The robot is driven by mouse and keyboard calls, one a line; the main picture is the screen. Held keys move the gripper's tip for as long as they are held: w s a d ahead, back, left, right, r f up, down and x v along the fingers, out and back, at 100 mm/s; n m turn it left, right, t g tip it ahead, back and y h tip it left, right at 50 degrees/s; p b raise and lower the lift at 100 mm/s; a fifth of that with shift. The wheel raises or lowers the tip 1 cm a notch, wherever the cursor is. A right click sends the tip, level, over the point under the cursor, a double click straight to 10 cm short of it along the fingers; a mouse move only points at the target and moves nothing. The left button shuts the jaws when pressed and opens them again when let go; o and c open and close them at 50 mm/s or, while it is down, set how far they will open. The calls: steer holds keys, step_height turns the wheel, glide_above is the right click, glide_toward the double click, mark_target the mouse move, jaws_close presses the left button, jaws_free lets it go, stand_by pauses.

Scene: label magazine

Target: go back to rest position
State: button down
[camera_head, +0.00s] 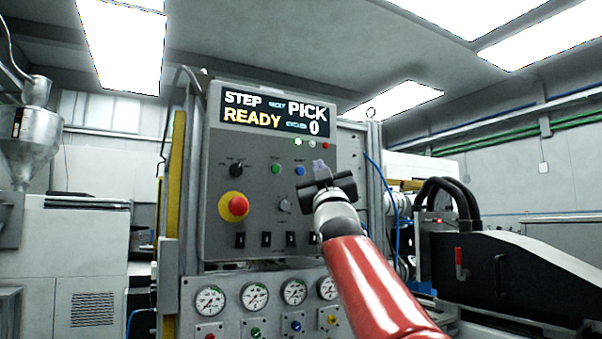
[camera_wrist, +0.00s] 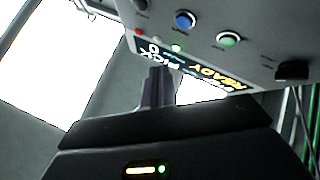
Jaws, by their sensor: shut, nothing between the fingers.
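My gripper (camera_head: 320,166) is raised in front of the right side of a grey control panel (camera_head: 222,165) in the head view. Its fingers are shut and empty, pointing upward. In the wrist view the closed fingers (camera_wrist: 155,88) stand in front of the ceiling, just below the panel's display, which appears upside down. The panel's display (camera_head: 277,112) reads STEP, PICK, READY and 0. My gripper hides part of the panel face. Whether the fingers touch the panel cannot be told.
A red emergency button on a yellow base (camera_head: 234,206), a black selector knob (camera_head: 236,170) and several small buttons sit on the panel. Below it is a row of gauges (camera_head: 254,296). A black machine (camera_head: 500,265) with thick hoses stands at the right. A metal hopper (camera_head: 30,135) is at the left.

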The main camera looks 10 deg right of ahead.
stand_by(0.4)
steer(key=s+f+m+g, duration=0.1)
steer(key=s+f+g, duration=0.3)
steer(key=f, duration=0.5)
steer(key=s+f+g, duration=0.3)
steer(key=f, duration=0.6)
steer(key=s+f+m+g, duration=0.1)
steer(key=s+f+g, duration=0.3)
steer(key=f, duration=0.5)
steer(key=s+f+m+g, duration=0.1)
steer(key=s+f+g, duration=0.4)
steer(key=s+f, duration=0.7)
steer(key=s+f+g, duration=0.5)
steer(key=s+f, duration=0.8)
steer(key=f, duration=0.5)
steer(key=shift+a+f+m, duration=0.2)
steer(key=shift+f+m, duration=0.05)
steer(key=shift+m, duration=0.15)
